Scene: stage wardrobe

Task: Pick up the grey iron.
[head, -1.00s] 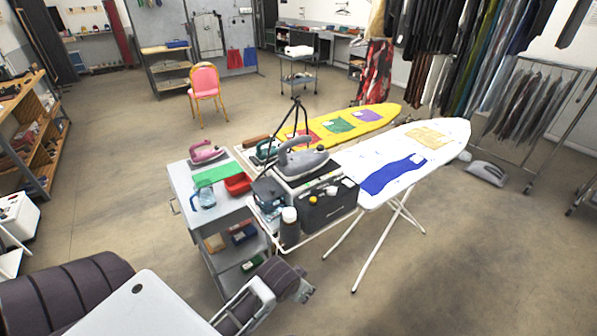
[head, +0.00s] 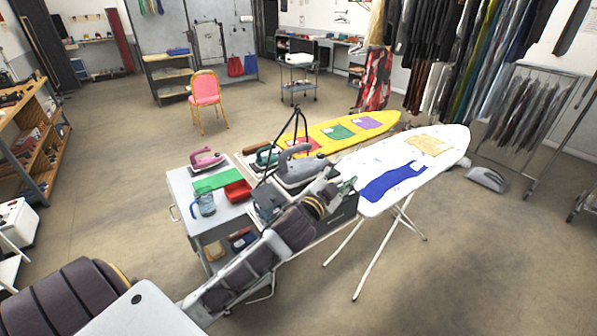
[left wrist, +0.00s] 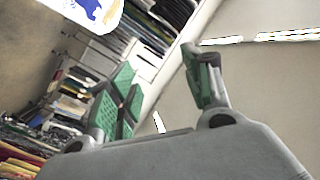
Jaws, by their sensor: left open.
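The grey iron (head: 297,166) rests on top of the dark-fronted station beside the cart, its handle up. My left gripper (head: 346,186) is just to the right of the iron and nearer to me, over the edge of the station. Its green-padded fingers are spread and hold nothing. In the left wrist view the open fingers of the left gripper (left wrist: 160,62) show with no iron between them. My left arm hides much of the station's front. I cannot tell whether the gripper touches the iron. My right gripper is not in view.
A pink iron (head: 205,158) and a red tray (head: 238,190) are on the cart; a teal iron (head: 264,157) sits behind. A black stand (head: 296,125) rises close to the grey iron. A white ironing board (head: 408,152) flanks the gripper; a yellow one (head: 345,130) is behind.

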